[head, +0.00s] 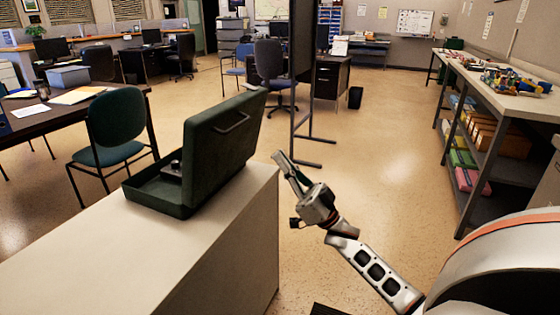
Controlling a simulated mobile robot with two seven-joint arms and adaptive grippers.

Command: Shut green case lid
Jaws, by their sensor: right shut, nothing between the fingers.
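The green case (160,198) sits on a pale cabinet top near its far right corner. Its lid (225,135) stands raised and tilted to the right, with a handle on the side facing me. A dark object (171,172) shows inside the case base; the rest of the inside is hidden by the lid. My right gripper (283,160) is to the right of the lid, past the cabinet's edge and over the floor. It appears apart from the lid, its fingers shut and empty, pointing up and left. My left gripper is not in view.
The pale cabinet (100,255) has clear top space in front of the case. A green chair (118,130) and a dark desk (60,112) stand to the left. A dark partition (302,70) stands behind the gripper. A shelved workbench (500,95) is at right; open floor lies between.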

